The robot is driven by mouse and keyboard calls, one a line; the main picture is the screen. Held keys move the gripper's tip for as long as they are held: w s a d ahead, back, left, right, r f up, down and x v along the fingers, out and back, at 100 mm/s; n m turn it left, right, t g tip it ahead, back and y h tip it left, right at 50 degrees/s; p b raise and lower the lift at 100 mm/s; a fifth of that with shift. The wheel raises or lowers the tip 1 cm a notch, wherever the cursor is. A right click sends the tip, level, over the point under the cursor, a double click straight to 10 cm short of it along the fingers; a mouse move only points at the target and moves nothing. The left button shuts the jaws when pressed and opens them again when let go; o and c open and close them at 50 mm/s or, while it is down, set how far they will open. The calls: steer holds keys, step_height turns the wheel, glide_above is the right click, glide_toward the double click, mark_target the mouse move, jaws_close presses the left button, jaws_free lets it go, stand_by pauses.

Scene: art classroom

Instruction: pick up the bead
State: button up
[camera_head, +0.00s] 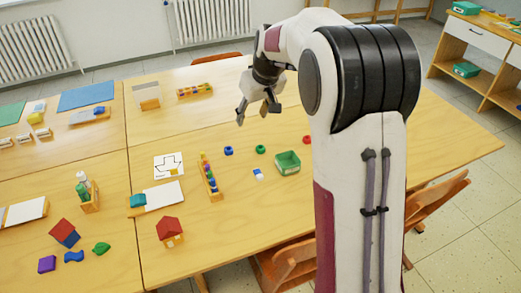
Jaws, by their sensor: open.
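Three small bead-like pieces lie on the wooden table: a blue one (228,150), a green one (261,149) and a red one (307,139) beside my arm. Which one is the bead I cannot tell at this size. My gripper (254,114) is open and empty, with its fingers pointing down. In the picture it is above the blue and green pieces, apart from them. Its height over the table is hard to judge. My arm covers part of the table at the right.
A green tray (288,169) stands near the pieces, with a small white and blue object (258,174) left of it. A wooden rack of coloured pieces (211,177) stands further left. A toy house (170,230) is at the front. Bare tabletop lies between these things.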

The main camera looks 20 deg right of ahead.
steer(key=w+d+f, duration=0.4)
steer(key=w+f, duration=0.3)
steer(key=f, duration=0.2)
glide_toward(262, 149)
steer(key=shift+w+a+f+n, duration=0.1)
steer(key=shift+w+a+n, duration=0.1)
steer(key=shift+w, duration=0.15)
steer(key=shift+w+a+f+n, duration=0.1)
steer(key=shift+w+n, duration=0.1)
steer(key=shift+w, duration=0.2)
steer(key=shift+x, duration=1.3)
steer(key=shift+s, duration=0.1)
steer(key=shift+f, duration=0.15)
steer(key=shift+d+x, duration=0.25)
steer(key=shift+x, duration=2.25)
steer(key=shift+s+d, duration=0.1)
